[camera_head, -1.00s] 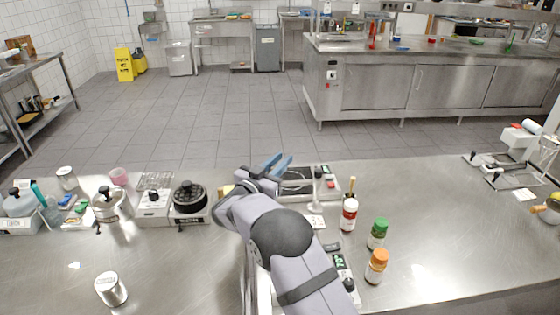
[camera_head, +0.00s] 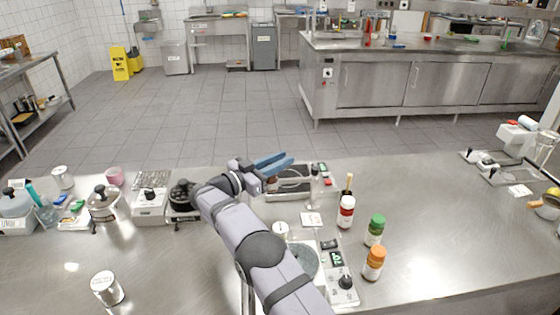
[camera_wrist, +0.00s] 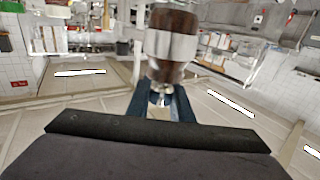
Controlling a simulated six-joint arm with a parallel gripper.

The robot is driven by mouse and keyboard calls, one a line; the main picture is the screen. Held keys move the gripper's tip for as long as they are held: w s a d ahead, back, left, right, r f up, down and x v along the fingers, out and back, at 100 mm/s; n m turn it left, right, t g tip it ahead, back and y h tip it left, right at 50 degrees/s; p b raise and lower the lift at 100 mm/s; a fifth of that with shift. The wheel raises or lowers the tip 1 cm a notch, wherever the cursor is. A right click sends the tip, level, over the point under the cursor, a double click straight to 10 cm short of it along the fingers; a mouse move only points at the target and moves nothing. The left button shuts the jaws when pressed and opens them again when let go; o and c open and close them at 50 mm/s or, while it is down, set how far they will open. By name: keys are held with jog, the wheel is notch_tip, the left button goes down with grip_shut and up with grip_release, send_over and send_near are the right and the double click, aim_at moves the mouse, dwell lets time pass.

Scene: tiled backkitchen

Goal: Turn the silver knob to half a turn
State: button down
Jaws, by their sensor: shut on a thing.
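In the head view my gripper (camera_head: 272,163) reaches over the far part of the steel counter, its blue fingers pointing right. In the wrist view the picture is upside down, with ceiling lights low in it. There my blue fingers (camera_wrist: 162,102) are shut around a small silver knob (camera_wrist: 161,92). The fingers cover part of the knob. In the head view I cannot clearly make out the knob.
A shallow metal tray (camera_head: 303,171) lies close to my gripper. A red-labelled bottle (camera_head: 346,213), a green-capped jar (camera_head: 375,231) and an orange-capped jar (camera_head: 373,264) stand right of my arm. A black pot (camera_head: 182,194) is to the left. The counter's right middle is clear.

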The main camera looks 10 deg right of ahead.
jog(key=c, duration=1.6)
grip_release()
jog(key=shift+o, duration=0.2)
jog(key=b+v, duration=0.2)
jog(key=v, duration=0.4)
jog(key=shift+s+a+b, duration=0.3)
jog(key=shift+s+a, duration=0.15)
jog(key=shift+a, duration=0.15)
